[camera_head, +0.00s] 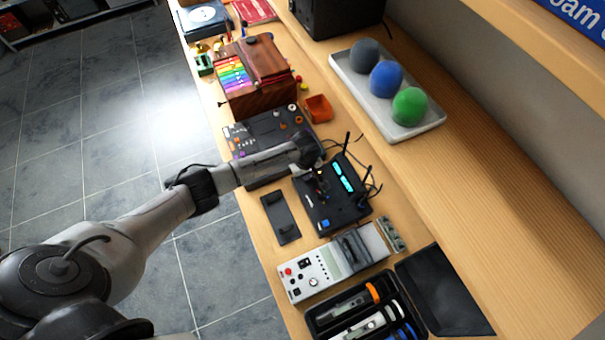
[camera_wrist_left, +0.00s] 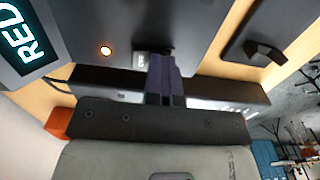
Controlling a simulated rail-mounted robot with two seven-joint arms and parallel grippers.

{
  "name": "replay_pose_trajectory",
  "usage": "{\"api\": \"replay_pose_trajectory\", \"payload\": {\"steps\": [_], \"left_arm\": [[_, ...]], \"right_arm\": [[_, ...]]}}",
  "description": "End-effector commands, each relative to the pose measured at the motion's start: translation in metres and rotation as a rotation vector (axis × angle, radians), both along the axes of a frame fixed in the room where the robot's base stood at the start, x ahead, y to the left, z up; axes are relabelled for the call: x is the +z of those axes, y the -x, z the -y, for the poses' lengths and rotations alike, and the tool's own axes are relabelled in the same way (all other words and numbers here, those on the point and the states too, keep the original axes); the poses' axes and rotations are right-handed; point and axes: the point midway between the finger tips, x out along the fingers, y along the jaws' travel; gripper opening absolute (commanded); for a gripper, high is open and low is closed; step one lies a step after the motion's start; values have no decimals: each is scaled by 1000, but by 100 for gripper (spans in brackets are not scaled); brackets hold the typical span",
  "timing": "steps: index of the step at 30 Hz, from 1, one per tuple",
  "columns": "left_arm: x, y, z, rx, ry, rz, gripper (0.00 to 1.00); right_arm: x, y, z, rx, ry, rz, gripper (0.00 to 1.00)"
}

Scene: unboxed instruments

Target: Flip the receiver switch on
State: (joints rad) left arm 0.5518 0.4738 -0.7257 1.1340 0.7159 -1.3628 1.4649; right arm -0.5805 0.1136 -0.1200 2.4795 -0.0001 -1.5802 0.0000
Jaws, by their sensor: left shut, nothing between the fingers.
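The receiver (camera_head: 345,215) is a black box with lit cyan displays and antennas, on the wooden bench in the head view. In the left wrist view its dark panel (camera_wrist_left: 130,22) fills the top, with a lit display reading "RED" (camera_wrist_left: 28,38) and a glowing orange light (camera_wrist_left: 105,50). My left gripper (camera_head: 318,174) is over the receiver, shut and empty. In the wrist view its fingertips (camera_wrist_left: 164,62) are at the panel's edge, beside a small pale marked piece (camera_wrist_left: 141,59). The switch cannot be made out clearly near the fingertips; contact cannot be told. My right gripper is not in view.
A dark flat plate (camera_head: 281,217) lies left of the receiver. A grey and white instrument (camera_head: 312,274) and an open black case (camera_head: 320,318) are nearer. A dark board (camera_head: 260,130) and an orange bin (camera_head: 318,107) lie beyond. A tray (camera_head: 436,118) with coloured balls stands on the raised shelf.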

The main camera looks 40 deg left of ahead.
Motion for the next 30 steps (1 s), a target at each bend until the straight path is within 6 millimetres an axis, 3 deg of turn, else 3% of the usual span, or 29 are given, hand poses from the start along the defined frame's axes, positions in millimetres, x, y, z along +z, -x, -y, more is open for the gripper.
{"api": "replay_pose_trajectory", "payload": {"steps": [1,3,11,20,30], "left_arm": [[-12,2,0,-1,-3,7,0],[-12,2,1,-1,-2,7,0],[4,4,0,-2,-3,4,0],[44,10,-4,-2,-4,-7,0],[103,13,-7,-3,-4,-4,0]], "right_arm": [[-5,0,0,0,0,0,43],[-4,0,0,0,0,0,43],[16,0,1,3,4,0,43],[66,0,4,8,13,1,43],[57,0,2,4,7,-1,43]]}}
